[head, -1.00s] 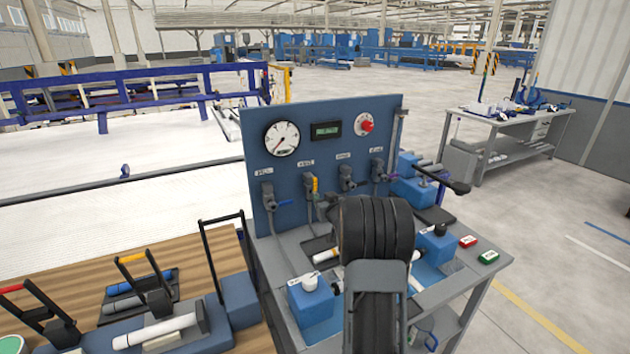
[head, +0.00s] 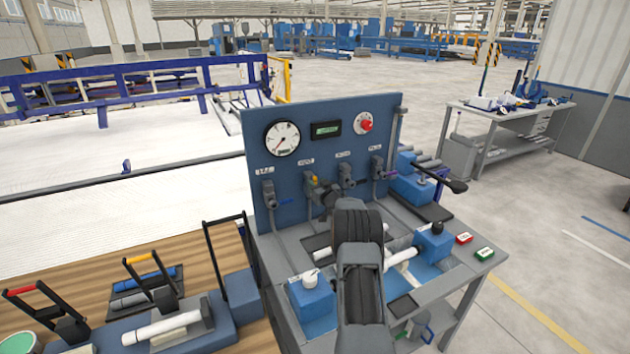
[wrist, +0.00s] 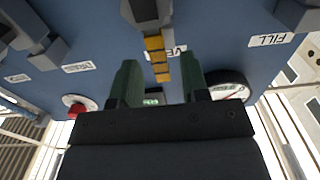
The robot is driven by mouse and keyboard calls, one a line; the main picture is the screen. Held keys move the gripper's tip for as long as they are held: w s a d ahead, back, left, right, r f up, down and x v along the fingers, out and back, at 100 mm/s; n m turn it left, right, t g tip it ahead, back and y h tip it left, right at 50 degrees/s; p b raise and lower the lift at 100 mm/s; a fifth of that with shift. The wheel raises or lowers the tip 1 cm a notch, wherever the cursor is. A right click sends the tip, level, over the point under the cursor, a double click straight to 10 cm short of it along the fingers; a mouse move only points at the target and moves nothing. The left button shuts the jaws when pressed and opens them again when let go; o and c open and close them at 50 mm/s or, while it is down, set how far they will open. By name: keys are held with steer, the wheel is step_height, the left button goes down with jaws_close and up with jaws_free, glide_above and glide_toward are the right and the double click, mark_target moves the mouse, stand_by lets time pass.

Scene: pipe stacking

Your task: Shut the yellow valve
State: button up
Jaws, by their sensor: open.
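The yellow valve handle (wrist: 158,58) is a flat banded lever in the wrist view, which shows the panel upside down. It lies in line with its grey valve body (wrist: 146,12), so on the panel it points up. In the head view the yellow handle (head: 313,181) is partly hidden behind my gripper (head: 328,194), which is close in front of the panel. In the wrist view my gripper (wrist: 160,78) is open, with one dark green finger on each side of the handle's free end. I cannot tell whether either finger touches it.
The blue panel (head: 330,150) carries a round gauge (head: 283,139), a small display (head: 326,129) and a red knob (head: 366,125). Other valves flank the yellow one, including one with a blue handle (head: 287,201). Blue clamps and a white pipe are on the bench below.

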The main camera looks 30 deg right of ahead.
steer(key=shift+w+d, duration=0.15)
steer(key=shift+w, duration=1)
steer(key=shift+c, duration=0.2)
jaws_close()
